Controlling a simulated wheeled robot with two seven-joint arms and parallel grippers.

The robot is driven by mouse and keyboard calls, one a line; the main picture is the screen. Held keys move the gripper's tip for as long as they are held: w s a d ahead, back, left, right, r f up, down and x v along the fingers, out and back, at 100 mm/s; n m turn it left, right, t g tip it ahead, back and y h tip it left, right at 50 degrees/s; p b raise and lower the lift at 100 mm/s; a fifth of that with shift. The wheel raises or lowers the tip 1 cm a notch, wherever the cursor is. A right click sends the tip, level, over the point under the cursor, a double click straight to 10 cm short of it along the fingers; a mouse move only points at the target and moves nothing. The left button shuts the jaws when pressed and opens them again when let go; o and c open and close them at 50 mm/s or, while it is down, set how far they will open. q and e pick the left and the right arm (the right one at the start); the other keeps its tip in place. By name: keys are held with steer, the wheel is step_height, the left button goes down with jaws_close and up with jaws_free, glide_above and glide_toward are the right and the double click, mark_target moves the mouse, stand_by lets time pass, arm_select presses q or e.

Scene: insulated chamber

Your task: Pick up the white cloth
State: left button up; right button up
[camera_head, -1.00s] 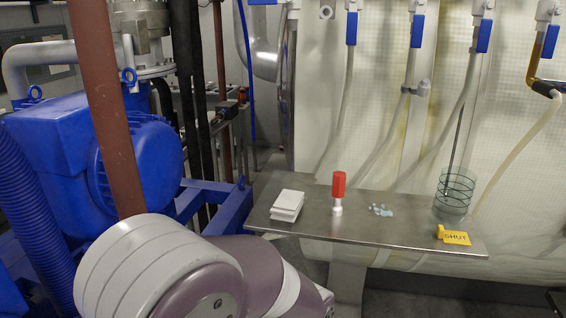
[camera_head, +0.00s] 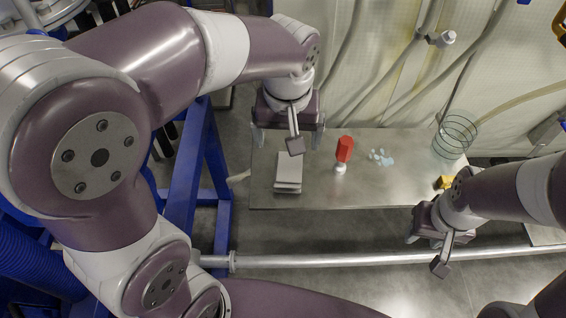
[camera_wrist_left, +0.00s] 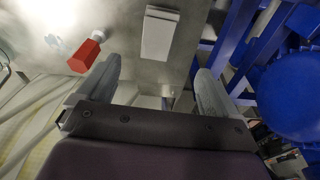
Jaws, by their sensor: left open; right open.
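The white cloth (camera_head: 288,172) looks like a small folded stack lying flat at the left end of the metal table. It also shows in the left wrist view (camera_wrist_left: 159,33), beyond the fingertips. My left gripper (camera_head: 289,138) is above the back edge of the cloth, apart from it, with its fingers spread and nothing between them. In the left wrist view the open fingers (camera_wrist_left: 158,74) frame the space just short of the cloth. My right gripper (camera_head: 430,243) is open and empty off the table's front right corner.
The metal table (camera_head: 330,193) also holds a red-topped bottle (camera_head: 344,150) right of the cloth, light blue bits (camera_head: 381,158), a wire-ringed glass container (camera_head: 455,137) and a yellow tag (camera_head: 444,182). A blue frame (camera_head: 196,165) stands left. A pipe (camera_head: 380,259) runs in front.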

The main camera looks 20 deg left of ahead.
arm_select(q)
steer(key=b, duration=0.4)
glide_toward(289, 169)
steer(key=shift+s+d+f, duration=0.1)
steer(key=shift+f, duration=0.3)
steer(key=shift+s+d+f, duration=0.1)
steer(key=shift+f, duration=0.35)
steer(key=f+b, duration=0.1)
steer(key=w+a+f+b, duration=0.1)
steer(key=f, duration=0.1)
steer(key=w+f+b, duration=0.1)
steer(key=f+b, duration=0.1)
steer(key=shift+a, duration=0.15)
steer(key=shift+f+b, duration=0.55)
steer(key=shift+f, duration=0.15)
steer(key=shift+d+f+p, duration=0.3)
steer(key=shift+f+p, duration=0.25)
steer(key=shift+p, duration=0.15)
steer(key=shift+f, duration=0.2)
steer(key=shift+a, duration=0.1)
steer(key=shift+c, duration=0.6)
steer(key=c, duration=0.5)
steer(key=shift+a, duration=0.1)
steer(key=c, duration=0.4)
